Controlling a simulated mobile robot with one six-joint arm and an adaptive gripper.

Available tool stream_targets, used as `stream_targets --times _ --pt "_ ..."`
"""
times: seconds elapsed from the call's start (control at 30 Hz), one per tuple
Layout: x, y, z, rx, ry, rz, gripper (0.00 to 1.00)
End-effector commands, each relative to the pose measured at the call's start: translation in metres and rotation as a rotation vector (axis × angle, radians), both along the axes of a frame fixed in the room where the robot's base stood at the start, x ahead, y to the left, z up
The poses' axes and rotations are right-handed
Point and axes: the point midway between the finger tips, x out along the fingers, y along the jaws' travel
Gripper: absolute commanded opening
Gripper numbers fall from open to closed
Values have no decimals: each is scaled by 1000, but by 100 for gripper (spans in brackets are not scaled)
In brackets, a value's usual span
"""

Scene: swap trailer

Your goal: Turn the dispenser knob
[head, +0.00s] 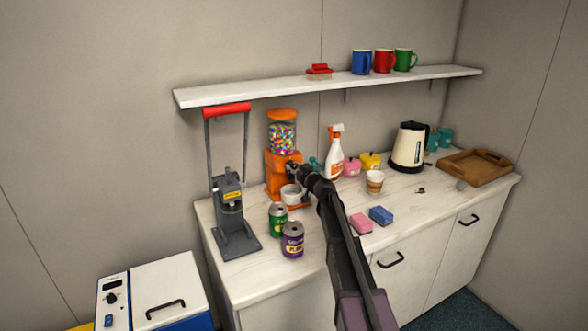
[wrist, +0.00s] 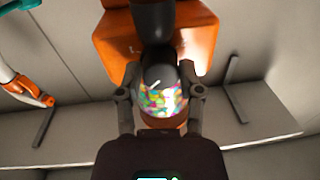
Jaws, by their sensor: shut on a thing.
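The orange dispenser (head: 281,175), with a clear globe of coloured sweets, stands on the white counter against the back wall. My gripper (head: 294,169) reaches its front from the right, above a small white bowl (head: 291,195) at its base. In the wrist view, the dispenser's orange body (wrist: 112,42) fills the upper middle, with the sweets below. The two fingers of my gripper (wrist: 162,72) stand on either side of the dark knob (wrist: 157,73) and are shut on it. In the head view my gripper largely hides the knob.
A green can (head: 278,220) and a purple can (head: 292,240) stand in front of the dispenser. A grey press (head: 233,215) with a red handle is to its left, a spray bottle (head: 335,155) to its right. A shelf (head: 330,85) runs above.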

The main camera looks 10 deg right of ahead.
Motion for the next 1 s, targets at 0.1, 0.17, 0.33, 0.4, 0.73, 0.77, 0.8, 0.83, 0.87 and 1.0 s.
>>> stream_targets --times 0.1,0.17,0.33,0.4,0.73,0.77,0.8,0.83,0.87,1.0 --pt "3 0 0 80 25 -2 0" --pt "3 0 0 125 39 -2 0" --pt "3 -1 -1 262 84 -3 0" --pt "3 -1 -1 320 102 -2 0" --pt "4 -1 -1 530 170 -2 0" --pt "4 -1 -1 542 175 -2 0" --pt "4 -1 -1 556 180 -2 0" --pt "4 -1 -1 566 183 -2 0" --pt "4 -1 -1 574 185 -2 0" --pt "4 -1 0 597 193 -1 0"
